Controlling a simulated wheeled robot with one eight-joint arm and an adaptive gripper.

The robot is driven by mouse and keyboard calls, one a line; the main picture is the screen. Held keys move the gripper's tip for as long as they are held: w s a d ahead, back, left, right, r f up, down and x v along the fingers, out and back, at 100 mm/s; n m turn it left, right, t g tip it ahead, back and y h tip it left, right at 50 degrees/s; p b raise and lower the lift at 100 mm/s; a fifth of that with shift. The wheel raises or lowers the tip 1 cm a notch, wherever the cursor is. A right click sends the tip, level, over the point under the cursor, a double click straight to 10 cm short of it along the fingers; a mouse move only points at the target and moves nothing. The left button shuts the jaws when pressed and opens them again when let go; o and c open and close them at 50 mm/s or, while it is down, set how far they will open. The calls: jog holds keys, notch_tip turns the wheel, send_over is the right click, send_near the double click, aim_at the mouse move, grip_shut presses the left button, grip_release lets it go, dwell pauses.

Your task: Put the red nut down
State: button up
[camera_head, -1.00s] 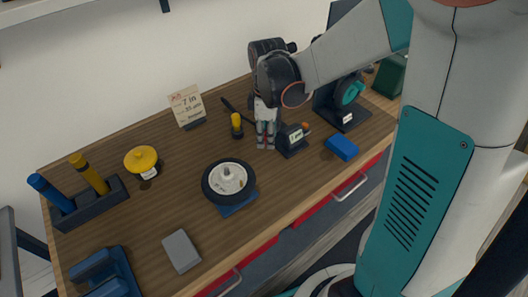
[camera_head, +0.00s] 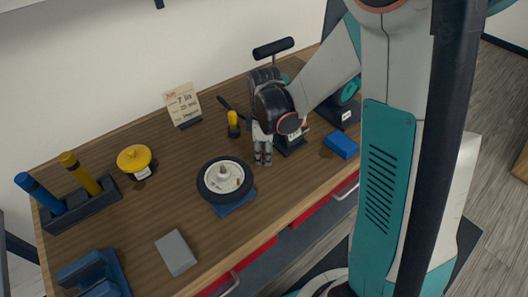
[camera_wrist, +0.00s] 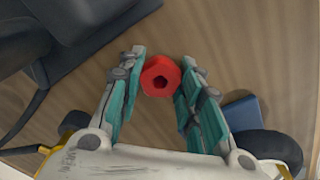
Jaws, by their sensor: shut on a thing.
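The red nut (camera_wrist: 161,78) shows in the wrist view between my two fingertips, its hole facing the camera. My gripper (camera_wrist: 162,80) is shut on it. In the head view my gripper (camera_head: 262,160) points down over the wooden bench (camera_head: 190,142), right of and behind a black-tyred wheel. The nut cannot be made out in the head view. Whether it touches the bench top is unclear.
The wheel (camera_head: 224,180) lies on a blue block. A black device (camera_head: 290,143) stands close behind my gripper, partly hidden. A blue box (camera_head: 341,145) is to the right, a yellow-handled tool (camera_head: 233,122) behind left. Bare wood lies before the gripper.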

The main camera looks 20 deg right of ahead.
jog(key=shift+f, duration=0.2)
jog(key=o, duration=0.9)
jog(key=shift+o, duration=0.2)
jog(key=shift+r, duration=0.15)
notch_tip(320, 180, up, 12)
jog(key=p, duration=0.4)
jog(key=s+r+m+t, duration=0.7)
jog(key=s+r+m, duration=0.4)
jog(key=s, duration=0.4)
jog(key=shift+m, duration=0.8)
